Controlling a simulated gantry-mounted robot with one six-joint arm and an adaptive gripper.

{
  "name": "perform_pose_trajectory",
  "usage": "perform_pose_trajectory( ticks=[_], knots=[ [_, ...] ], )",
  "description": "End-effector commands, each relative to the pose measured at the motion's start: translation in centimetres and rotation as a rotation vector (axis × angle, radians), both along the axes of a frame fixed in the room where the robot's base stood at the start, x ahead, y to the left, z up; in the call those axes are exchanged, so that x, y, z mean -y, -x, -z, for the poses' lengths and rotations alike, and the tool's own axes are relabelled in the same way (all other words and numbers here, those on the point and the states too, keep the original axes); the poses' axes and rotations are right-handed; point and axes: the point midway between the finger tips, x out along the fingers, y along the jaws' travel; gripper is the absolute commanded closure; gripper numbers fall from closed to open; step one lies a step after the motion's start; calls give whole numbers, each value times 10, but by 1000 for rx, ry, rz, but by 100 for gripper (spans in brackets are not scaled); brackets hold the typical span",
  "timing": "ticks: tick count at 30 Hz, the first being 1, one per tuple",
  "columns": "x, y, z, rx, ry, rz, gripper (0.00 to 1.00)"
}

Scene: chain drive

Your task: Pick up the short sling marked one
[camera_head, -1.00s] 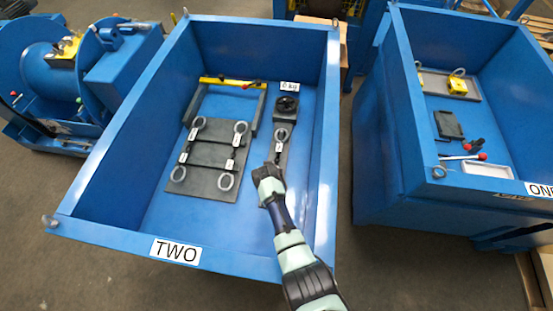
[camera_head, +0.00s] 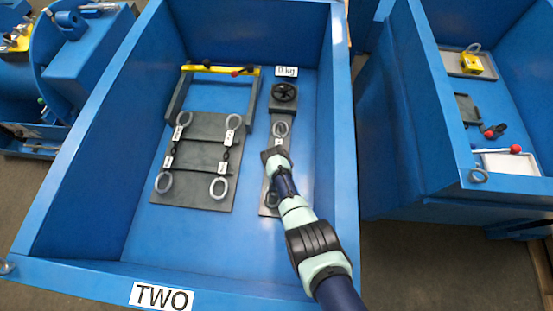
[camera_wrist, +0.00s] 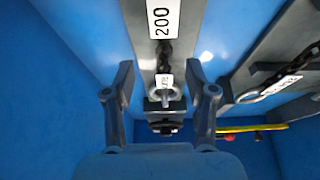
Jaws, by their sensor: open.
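Several chain slings with grey end rings and white tags lie on a dark grey board (camera_head: 208,190) in the blue bin marked TWO. Tags such as the upper left one (camera_head: 178,133) are too small to read, so I cannot tell which is one. Another chain with a ring (camera_head: 281,128) lies on a narrow grey plate (camera_head: 297,160) to the right. My gripper (camera_head: 274,155) is over that plate and hides part of it. In the wrist view my gripper (camera_wrist: 162,92) is open, with the ring (camera_wrist: 168,92) and a small tag (camera_wrist: 164,80) showing between its fingers.
A black handwheel (camera_head: 284,91) and a 0 kg sign (camera_head: 286,71) are at the plate's far end. A label reading 200 (camera_wrist: 161,20) shows in the wrist view. A yellow bar (camera_head: 221,69) lies behind the board. High blue walls (camera_head: 341,160) surround the bin.

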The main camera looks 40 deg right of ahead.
Motion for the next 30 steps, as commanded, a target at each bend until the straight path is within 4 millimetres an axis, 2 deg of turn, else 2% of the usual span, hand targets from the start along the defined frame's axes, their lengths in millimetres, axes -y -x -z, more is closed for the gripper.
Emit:
perform_pose_trajectory(
  ticks=[1,8,18,27,30],
  knots=[
    [2,-2,13,1,1,1,44],
    [4,-4,14,1,0,0,44],
    [12,-16,60,2,1,1,44],
    [14,-18,58,1,1,0,44],
    [14,-18,58,1,1,0,59]
  ],
)
